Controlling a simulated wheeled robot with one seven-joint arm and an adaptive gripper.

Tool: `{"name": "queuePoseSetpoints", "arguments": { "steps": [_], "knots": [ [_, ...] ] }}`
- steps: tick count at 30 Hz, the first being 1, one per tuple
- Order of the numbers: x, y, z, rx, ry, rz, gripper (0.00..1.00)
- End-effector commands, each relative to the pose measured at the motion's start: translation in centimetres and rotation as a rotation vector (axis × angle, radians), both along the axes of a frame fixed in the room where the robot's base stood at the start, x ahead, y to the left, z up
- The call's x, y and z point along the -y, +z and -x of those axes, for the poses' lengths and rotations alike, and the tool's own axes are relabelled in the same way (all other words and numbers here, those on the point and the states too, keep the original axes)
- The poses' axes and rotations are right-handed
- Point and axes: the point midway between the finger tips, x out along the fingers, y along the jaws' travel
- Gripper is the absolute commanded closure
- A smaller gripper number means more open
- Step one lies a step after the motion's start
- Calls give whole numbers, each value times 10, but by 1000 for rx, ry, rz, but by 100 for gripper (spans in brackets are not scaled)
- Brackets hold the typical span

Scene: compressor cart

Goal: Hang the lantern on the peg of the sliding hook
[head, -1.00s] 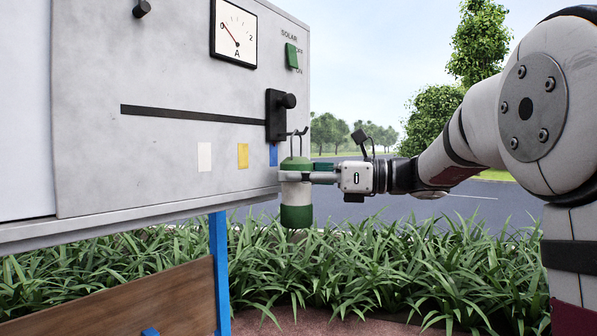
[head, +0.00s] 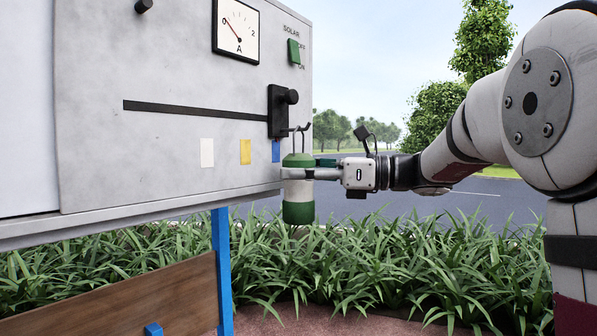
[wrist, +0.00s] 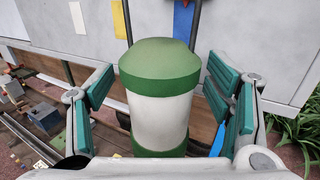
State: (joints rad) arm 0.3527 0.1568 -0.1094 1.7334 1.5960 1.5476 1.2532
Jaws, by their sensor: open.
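The lantern (head: 298,212) is a white cylinder with green top and base, upright beside the panel's right end. Its thin wire handle (head: 296,142) rises to the peg (head: 305,128) under the black sliding hook (head: 278,112) and appears to loop over it; the contact is too small to be sure. My gripper (head: 299,173) is open around the lantern's upper body. In the wrist view the lantern (wrist: 160,100) stands between the green-padded fingers, with a visible gap on each side. The handle's top is out of that view.
The slider sits at the right end of a dark slot (head: 195,112), above the blue mark (head: 276,151). Yellow (head: 245,152) and white (head: 207,153) marks lie left. A green solar switch (head: 294,52) is above. Grass (head: 400,260) lies below; open air is right of the panel.

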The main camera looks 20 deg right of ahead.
Motion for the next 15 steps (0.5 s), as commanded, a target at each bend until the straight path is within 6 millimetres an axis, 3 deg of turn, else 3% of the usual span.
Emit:
{"name": "queuePoseSetpoints", "arguments": {
  "steps": [5,15],
  "knots": [
    [12,0,5,1,-4,0,27],
    [71,0,36,1,-5,0,27]
  ]
}}
